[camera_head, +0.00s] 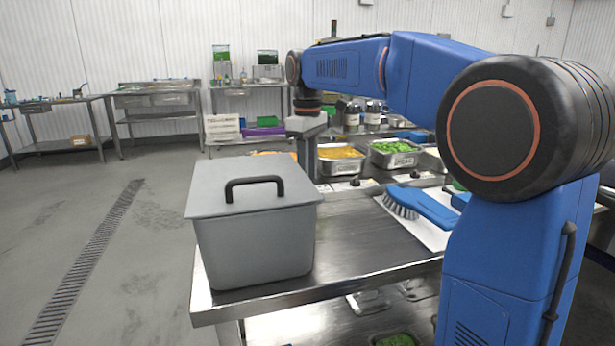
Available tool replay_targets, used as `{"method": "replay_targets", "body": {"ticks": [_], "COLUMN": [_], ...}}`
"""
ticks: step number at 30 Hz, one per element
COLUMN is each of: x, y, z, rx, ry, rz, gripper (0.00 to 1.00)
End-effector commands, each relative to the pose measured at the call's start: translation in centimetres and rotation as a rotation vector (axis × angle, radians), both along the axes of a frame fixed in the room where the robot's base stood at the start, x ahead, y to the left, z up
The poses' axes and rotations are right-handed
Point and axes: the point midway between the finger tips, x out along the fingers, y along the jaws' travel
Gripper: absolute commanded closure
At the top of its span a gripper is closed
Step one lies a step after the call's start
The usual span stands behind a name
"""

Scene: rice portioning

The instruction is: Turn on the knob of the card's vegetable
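A steel pan of yellow food (340,154) and a steel pan of green vegetable (394,149) stand at the far side of the steel table. Some orange food (272,153) shows behind the grey box, mostly hidden. Small dark spots that may be knobs sit in front of the yellow pan (355,182) and the green pan (415,174); their settings are too small to tell. I cannot make out a card showing a vegetable. My arm reaches over the table, and its wrist (306,124) points down left of the yellow pan. My gripper's fingertips are hidden behind the box.
A grey lidded box (254,237) with a black handle stands at the table's near left corner. A blue brush (420,205) lies on a white sheet (432,236) at right. The steel table (360,245) is bare between them. Several bottles stand behind the pans.

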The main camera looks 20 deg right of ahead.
Motion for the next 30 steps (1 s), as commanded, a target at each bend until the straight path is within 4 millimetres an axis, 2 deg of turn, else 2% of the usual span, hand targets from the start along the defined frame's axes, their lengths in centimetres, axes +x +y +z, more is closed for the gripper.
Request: {"method": "replay_targets", "body": {"ticks": [6, 15, 18, 19, 30], "x": [0.0, 0.0, 0.0, 0.0, 0.0], "y": [0.0, 0.0, 0.0, 0.0, 0.0], "z": [-1.4, -1.6, -1.6, -1.6, -1.6], "rx": [0.000, 0.000, 0.000, 0.000, 0.000], "ry": [0.000, 0.000, 0.000, 0.000, 0.000], "rz": [0.000, 0.000, 0.000, 0.000, -0.028], "gripper": [0.74, 0.74, 0.98, 1.00, 1.00]}}
